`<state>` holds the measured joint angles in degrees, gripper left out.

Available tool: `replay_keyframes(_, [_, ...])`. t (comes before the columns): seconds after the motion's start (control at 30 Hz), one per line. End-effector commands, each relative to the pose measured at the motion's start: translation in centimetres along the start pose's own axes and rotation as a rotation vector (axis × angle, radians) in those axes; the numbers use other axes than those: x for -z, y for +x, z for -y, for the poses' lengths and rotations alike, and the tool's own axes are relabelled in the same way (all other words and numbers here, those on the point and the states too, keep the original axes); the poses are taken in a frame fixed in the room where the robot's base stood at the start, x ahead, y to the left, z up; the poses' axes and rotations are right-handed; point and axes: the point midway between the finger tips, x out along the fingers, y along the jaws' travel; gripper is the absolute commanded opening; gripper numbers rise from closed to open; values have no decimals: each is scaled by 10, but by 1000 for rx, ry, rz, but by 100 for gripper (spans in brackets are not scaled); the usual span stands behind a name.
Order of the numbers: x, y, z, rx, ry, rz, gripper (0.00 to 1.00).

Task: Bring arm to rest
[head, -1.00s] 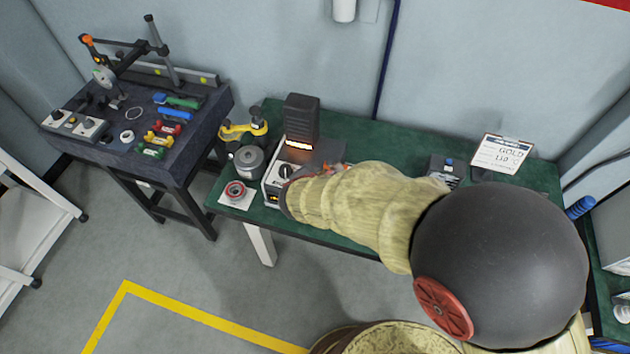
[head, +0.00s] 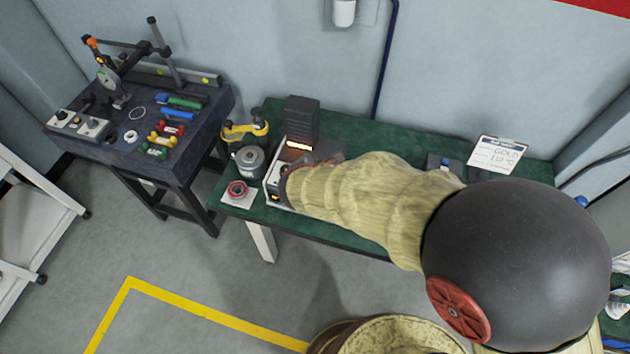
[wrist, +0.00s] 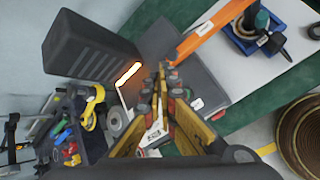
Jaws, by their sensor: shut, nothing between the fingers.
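My gripper (wrist: 166,82) shows in the wrist view with its yellow-and-black fingers drawn together at the tips, shut and empty. It hangs over the green bench, beside the dark block heater (wrist: 90,45) with its glowing orange slot. In the head view my sleeved arm reaches left across the green bench (head: 390,140), and its end covers the gripper. The heater (head: 302,118) stands upright just behind the arm's end there.
A sign (head: 496,155) stands at the back right. A dark table (head: 150,130) with tools is at left.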

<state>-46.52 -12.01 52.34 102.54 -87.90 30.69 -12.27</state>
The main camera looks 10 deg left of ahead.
Motion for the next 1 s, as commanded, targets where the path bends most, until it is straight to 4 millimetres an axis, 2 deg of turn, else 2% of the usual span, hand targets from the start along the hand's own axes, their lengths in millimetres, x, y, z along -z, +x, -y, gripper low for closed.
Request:
replay_keyframes(0.57, [-4,0,4,14,38,16,0])
replay_keyframes(0.67, [-7,-1,32,88,134,38,0])
replay_keyframes(0.73, [-12,-10,56,160,246,60,0])
replay_keyframes(0.87, [-40,-48,96,293,544,115,0])
replay_keyframes(1.0, [-76,-95,140,435,927,173,0])
